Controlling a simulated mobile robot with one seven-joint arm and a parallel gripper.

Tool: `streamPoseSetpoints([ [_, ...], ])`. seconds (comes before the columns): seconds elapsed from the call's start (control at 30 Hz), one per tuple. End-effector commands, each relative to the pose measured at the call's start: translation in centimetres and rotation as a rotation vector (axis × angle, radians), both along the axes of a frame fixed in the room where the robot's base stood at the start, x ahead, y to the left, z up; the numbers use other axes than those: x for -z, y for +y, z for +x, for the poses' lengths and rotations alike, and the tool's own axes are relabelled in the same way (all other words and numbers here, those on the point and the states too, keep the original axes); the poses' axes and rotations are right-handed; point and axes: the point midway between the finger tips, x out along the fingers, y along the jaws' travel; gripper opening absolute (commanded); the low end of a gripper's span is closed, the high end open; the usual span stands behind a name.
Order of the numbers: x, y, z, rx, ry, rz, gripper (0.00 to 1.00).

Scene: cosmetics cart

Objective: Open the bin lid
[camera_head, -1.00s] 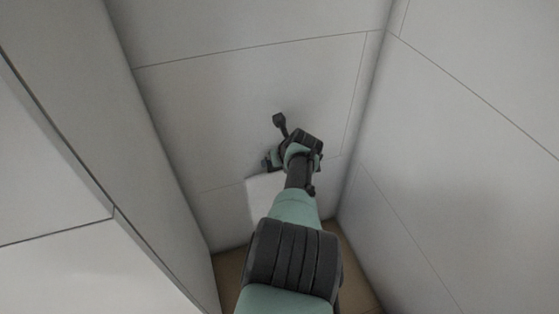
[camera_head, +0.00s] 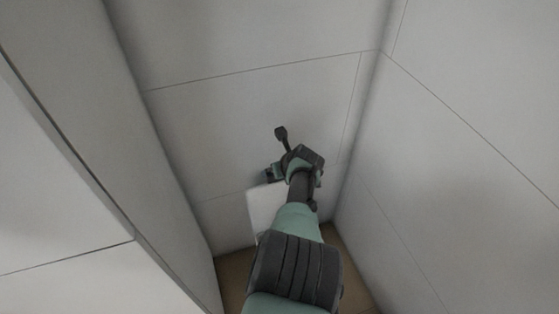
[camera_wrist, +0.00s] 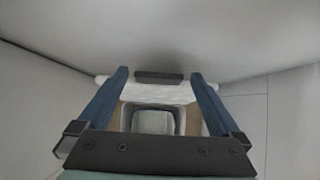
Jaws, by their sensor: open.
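In the head view, a white panel with rounded corners (camera_head: 265,207), which looks like part of the bin, stands low in the corner, partly hidden by my arm. In the wrist view, a white band (camera_wrist: 140,92) crosses between my fingers, with a pale grey box-like recess (camera_wrist: 155,122) below it. I cannot tell for sure which part is the lid or how far it is raised. A dark bar (camera_wrist: 160,77) lies at the band's far edge. My gripper (camera_wrist: 159,73) is open, its blue fingers on either side of the band, with nothing visibly gripped; contact is unclear.
Pale walls close in on the left (camera_head: 80,110), at the back (camera_head: 245,110) and on the right (camera_head: 470,160), leaving a narrow corner. A strip of brown floor (camera_head: 236,272) shows at the bottom.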

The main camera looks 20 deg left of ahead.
Motion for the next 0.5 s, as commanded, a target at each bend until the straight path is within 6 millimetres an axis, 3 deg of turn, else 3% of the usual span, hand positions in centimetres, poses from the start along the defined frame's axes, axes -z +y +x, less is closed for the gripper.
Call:
streamPoseSetpoints([
  [0.03, -1.0, -0.2, -0.3, 0.001, 0.001, 0.000, 1.00],
  [0.5, -4.1, -1.4, -2.2, 0.000, 0.002, 0.001, 1.00],
])
